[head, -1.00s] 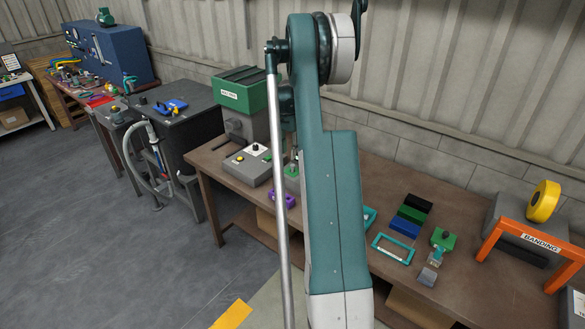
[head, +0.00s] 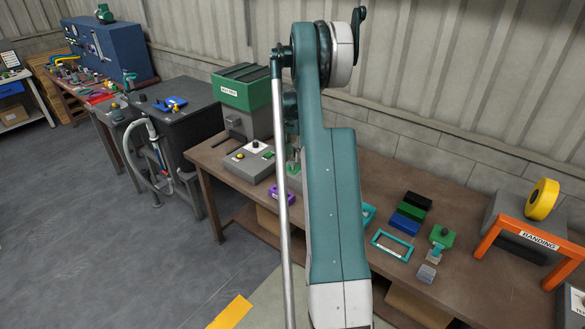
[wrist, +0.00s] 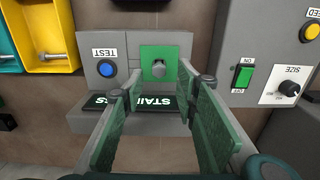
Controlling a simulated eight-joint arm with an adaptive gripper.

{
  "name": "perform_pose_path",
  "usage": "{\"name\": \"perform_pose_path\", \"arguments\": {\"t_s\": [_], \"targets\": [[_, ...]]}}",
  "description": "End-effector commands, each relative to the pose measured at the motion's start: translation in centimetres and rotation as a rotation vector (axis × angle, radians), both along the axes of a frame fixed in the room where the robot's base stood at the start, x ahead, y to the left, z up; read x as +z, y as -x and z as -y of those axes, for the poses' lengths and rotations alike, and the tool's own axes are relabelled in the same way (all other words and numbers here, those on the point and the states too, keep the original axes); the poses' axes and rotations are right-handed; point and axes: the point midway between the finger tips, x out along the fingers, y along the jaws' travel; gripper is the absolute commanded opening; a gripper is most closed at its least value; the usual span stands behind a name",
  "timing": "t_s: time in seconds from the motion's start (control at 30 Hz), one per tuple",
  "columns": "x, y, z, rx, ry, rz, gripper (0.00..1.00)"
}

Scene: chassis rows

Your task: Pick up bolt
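In the wrist view, a silver bolt (wrist: 56,57) lies in the yellow tray at the upper left. A grey bolt-like piece (wrist: 158,69) sits on a green square of the grey test block, just beyond my fingertips; I cannot tell how far it is set in. My gripper (wrist: 158,88) is open, its green pads on either side of the line to that piece, with nothing between them. In the head view my arm hides most of the gripper and this part of the bench.
A blue TEST button (wrist: 106,68) is left of the green square. A grey control box (wrist: 270,60) with a green switch and black knob stands close on the right. In the head view, an orange BANDING frame (head: 487,240) and coloured bins (head: 407,222) are on the bench (head: 480,300).

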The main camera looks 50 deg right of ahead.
Motion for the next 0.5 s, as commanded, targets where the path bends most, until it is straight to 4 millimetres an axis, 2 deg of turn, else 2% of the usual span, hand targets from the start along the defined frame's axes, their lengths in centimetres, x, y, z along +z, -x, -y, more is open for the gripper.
{"name": "perform_pose_path", "arguments": {"t_s": [0.5], "targets": [[-0.94,0.04,-0.05,0.000,0.000,0.000,0.30]]}}
